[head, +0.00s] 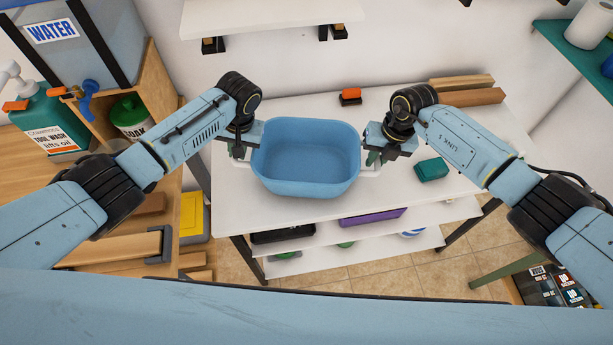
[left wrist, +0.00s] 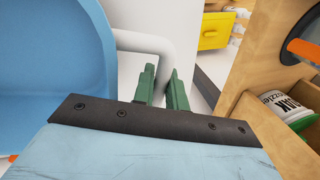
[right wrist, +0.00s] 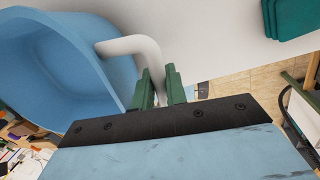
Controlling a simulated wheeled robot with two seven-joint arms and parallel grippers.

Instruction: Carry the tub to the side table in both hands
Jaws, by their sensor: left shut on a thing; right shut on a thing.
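The blue tub (head: 306,188) is upright and looks empty, over the white table (head: 240,206) in the middle of the head view. I cannot tell whether its base touches the table top. It has a white handle on each side. My left gripper (head: 240,155) is shut on the tub's left handle (left wrist: 146,43), which also shows in the left wrist view. My right gripper (head: 375,155) is shut on the tub's right handle (right wrist: 128,46). In both wrist views the green fingers stand at the handle.
A teal block (head: 431,170) lies right of the tub, and an orange-and-black brush-like item (head: 350,96) behind it. Wood pieces (head: 465,92) lie at the back right. A wooden shelf unit with a water tank (head: 70,60) stands left. A white shelf (head: 270,15) hangs above.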

